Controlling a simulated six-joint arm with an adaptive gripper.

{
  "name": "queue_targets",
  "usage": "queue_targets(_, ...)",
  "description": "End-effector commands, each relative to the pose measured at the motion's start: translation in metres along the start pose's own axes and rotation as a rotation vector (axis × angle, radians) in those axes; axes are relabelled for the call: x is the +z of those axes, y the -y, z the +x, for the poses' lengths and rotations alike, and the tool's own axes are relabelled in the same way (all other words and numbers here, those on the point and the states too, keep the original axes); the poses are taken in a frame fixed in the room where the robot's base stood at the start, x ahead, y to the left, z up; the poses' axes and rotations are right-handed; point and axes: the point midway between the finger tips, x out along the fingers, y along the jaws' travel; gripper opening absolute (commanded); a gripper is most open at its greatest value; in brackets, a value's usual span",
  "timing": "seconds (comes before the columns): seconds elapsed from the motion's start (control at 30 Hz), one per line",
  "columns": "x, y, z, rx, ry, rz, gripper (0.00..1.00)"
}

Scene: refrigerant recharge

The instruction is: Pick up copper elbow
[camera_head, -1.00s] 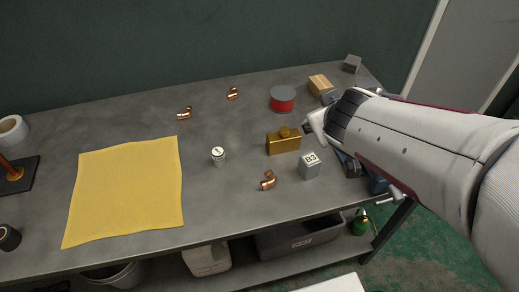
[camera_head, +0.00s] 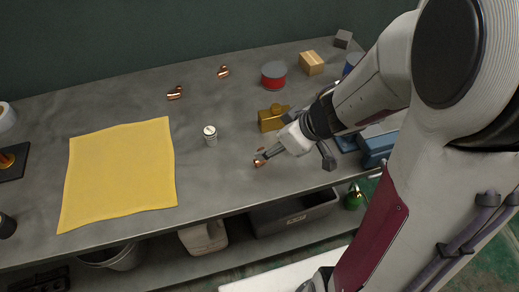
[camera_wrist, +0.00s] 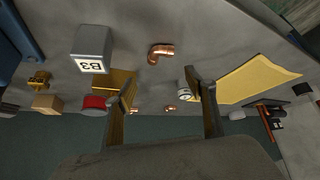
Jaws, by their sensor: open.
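Three copper elbows lie on the grey workbench (camera_head: 222,168). The nearest elbow (camera_head: 258,163) is at the tip of my gripper (camera_head: 270,153) and partly hidden by it in the head view. In the wrist view this elbow (camera_wrist: 160,52) lies just beyond and between the fingertips of my open, empty gripper (camera_wrist: 161,82), apart from both fingers. The other two elbows, one left (camera_head: 175,93) and one right of it (camera_head: 223,72), lie farther back. They show small between the fingers in the wrist view (camera_wrist: 138,109) (camera_wrist: 170,108).
A brass box (camera_head: 271,120) stands close behind my gripper. A grey block marked B3 (camera_wrist: 93,48) is beside the near elbow. A white cylinder (camera_head: 210,135), a red-sided tin (camera_head: 274,76) and a wooden block (camera_head: 311,63) stand around. A yellow cloth (camera_head: 118,175) lies left.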

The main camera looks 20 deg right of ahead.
Motion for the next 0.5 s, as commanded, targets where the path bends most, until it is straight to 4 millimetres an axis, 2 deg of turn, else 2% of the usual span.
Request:
queue_targets(0.17,0.0063,0.0076,0.0036,-0.038,0.014,0.002,0.55)
queue_targets(0.5,0.0061,0.0075,0.0039,-0.037,0.014,0.001,0.55)
